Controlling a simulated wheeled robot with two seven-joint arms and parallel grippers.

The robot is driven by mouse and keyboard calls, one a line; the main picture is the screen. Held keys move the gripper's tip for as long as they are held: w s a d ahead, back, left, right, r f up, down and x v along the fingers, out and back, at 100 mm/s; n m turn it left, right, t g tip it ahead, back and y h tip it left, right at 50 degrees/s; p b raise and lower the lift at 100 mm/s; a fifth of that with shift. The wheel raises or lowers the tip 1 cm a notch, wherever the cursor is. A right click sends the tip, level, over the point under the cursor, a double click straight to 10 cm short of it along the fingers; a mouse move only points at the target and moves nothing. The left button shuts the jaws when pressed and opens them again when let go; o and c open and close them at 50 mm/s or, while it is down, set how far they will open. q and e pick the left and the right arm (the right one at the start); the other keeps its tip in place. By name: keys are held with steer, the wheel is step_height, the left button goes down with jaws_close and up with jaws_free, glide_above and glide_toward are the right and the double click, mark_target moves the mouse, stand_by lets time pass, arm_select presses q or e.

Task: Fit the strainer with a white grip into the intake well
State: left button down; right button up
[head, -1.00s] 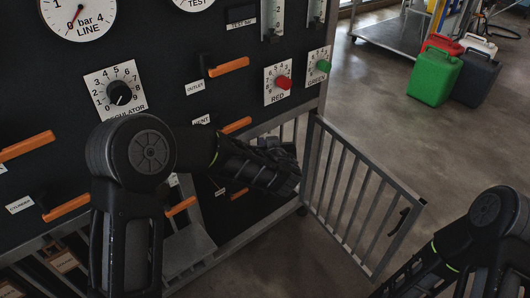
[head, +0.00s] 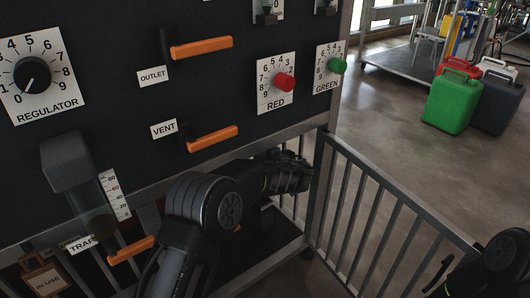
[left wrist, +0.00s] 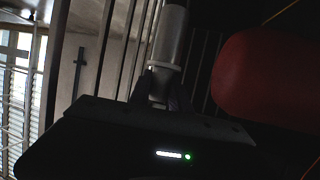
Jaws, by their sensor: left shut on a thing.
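My left gripper (head: 292,172) is by the lower right corner of the black panel, near the gate's hinge side, in the head view. In the left wrist view my left gripper (left wrist: 163,88) is shut on the strainer's white grip (left wrist: 166,52). The strainer is hidden behind my gripper and arm in the head view. I cannot make out the intake well in either view. My right gripper is out of view; only part of my right arm shows at the lower right.
The black panel (head: 110,110) carries orange levers, such as the vent lever (head: 213,139), and red (head: 285,82) and green (head: 338,66) knobs. A barred metal gate (head: 385,215) stands right of my left gripper. Jerrycans (head: 452,100) stand on open floor beyond. A red rounded thing (left wrist: 265,78) is close by.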

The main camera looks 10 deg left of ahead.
arm_select(q)
steer(key=shift+s, duration=0.1)
steer(key=shift+f, duration=0.6)
step_height(320, 180, down, 4)
steer(key=shift+f, duration=0.1)
step_height(320, 180, down, 2)
steer(key=b, duration=0.3)
steer(key=shift+f, duration=0.1)
steer(key=shift+f+b, duration=0.3)
steer(key=shift+b, duration=0.2)
steer(key=shift+b, duration=0.3)
steer(key=shift+f, duration=0.25)
stand_by(0.3)
